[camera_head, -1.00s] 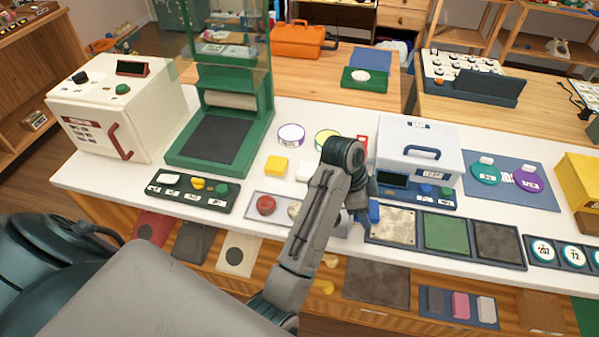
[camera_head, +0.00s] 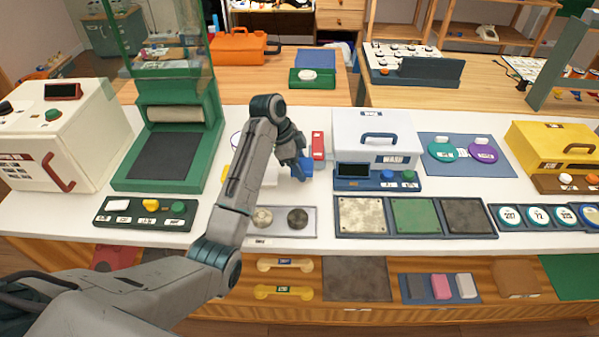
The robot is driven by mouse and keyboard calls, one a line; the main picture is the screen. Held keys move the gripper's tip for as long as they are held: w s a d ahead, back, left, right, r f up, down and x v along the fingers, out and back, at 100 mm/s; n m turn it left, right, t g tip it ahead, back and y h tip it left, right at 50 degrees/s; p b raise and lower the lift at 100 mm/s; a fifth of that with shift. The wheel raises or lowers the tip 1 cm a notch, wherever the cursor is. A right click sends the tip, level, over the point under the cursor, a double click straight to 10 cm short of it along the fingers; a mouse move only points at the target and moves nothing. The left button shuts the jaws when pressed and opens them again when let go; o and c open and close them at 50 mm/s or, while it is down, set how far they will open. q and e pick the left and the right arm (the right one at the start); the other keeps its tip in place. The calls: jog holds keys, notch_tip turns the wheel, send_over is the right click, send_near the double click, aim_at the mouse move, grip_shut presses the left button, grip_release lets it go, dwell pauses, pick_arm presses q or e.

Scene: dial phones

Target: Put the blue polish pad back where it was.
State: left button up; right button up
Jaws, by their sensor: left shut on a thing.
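My left gripper (camera_head: 299,171) is shut on the blue polish pad (camera_head: 306,166), a small blue block. It holds the pad over the white counter, left of the white box machine with a blue handle (camera_head: 374,139). I cannot tell how far above the counter the pad is. A yellow block (camera_head: 227,172) is partly hidden behind my left arm. My right gripper is not in view.
A grey tray with round discs (camera_head: 290,224) lies in front of the gripper. A tray of three square plates (camera_head: 415,234) lies to the right. A red item (camera_head: 318,146) stands beside the white machine. The green press (camera_head: 168,165) stands left.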

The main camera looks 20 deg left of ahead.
pick_arm(q)
jog(key=shift+f, duration=0.45)
notch_tip(320, 180, down, 2)
jog(key=shift+f+p, duration=0.15)
jog(key=shift+p, duration=0.4)
jog(key=shift+f, duration=0.15)
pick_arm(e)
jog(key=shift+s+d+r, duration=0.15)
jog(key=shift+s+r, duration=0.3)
pick_arm(q)
jog(key=shift+f, duration=0.1)
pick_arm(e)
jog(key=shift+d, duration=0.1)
pick_arm(q)
jog(key=o, duration=1)
jog(key=shift+c, duration=0.2)
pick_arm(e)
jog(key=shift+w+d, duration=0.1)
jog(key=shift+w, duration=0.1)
